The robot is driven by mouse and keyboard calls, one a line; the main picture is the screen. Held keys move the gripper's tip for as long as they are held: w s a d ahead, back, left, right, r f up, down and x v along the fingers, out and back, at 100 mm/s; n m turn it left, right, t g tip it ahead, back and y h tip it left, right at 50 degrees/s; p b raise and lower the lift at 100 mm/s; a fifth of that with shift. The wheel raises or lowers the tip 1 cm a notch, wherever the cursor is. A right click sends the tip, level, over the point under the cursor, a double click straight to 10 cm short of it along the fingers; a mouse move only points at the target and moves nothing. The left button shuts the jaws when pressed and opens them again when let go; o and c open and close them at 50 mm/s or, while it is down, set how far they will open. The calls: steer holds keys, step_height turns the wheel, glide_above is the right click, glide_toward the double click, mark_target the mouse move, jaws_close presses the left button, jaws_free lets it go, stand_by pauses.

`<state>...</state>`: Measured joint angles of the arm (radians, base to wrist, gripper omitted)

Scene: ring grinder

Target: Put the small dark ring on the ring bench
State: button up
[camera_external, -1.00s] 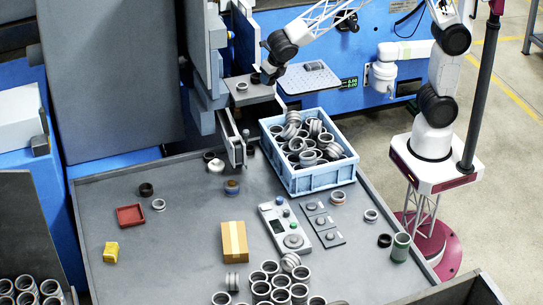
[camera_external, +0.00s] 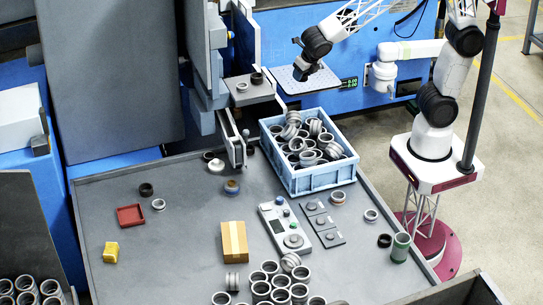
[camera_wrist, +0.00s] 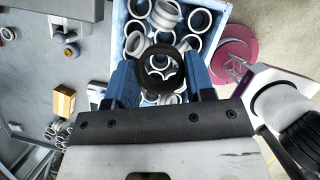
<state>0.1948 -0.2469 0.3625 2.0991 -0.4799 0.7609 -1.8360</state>
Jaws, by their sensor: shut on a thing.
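My gripper (camera_external: 301,73) is above the pale perforated plate (camera_external: 322,84) at the back, in the external view. In the wrist view my gripper's blue fingers (camera_wrist: 162,82) are shut on a dark ring (camera_wrist: 151,81), with the crate behind it. The held ring is hard to make out in the external view. Another dark ring (camera_external: 256,78) sits on the grey platform (camera_external: 240,97) to the left. More dark rings lie on the table, one at the left (camera_external: 146,189) and one at the right (camera_external: 385,240). I cannot tell which surface is the ring bench.
A blue crate (camera_external: 310,181) full of grey rings stands below the perforated plate. A green display (camera_external: 349,83) is at the plate's right. The grey table (camera_external: 180,250) holds a cardboard box (camera_external: 234,241), a control panel (camera_external: 284,228), a red tray (camera_external: 131,216) and ring stacks.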

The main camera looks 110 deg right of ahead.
steer(key=shift+s, duration=0.1)
steer(key=shift+a, duration=0.15)
stand_by(0.6)
steer(key=w+a+f, duration=0.4)
steer(key=a, duration=0.6)
steer(key=w+a+f, duration=0.4)
steer(key=a+f, duration=0.1)
steer(key=a, duration=0.5)
steer(key=w+a+f, duration=0.4)
steer(key=a, duration=0.7)
steer(key=s+a+f, duration=0.2)
steer(key=a+f, duration=0.3)
steer(key=a, duration=0.5)
steer(key=s+a+f, duration=0.3)
steer(key=a+f, duration=0.3)
steer(key=a, duration=0.5)
steer(key=s+a+f, duration=0.3)
steer(key=a+f, duration=0.2)
steer(key=a, duration=0.6)
steer(key=shift+s+f, duration=0.25)
steer(key=shift+f, duration=0.05)
steer(key=shift+w, duration=0.1)
glide_above(338, 288)
steer(key=shift+f, duration=0.75)
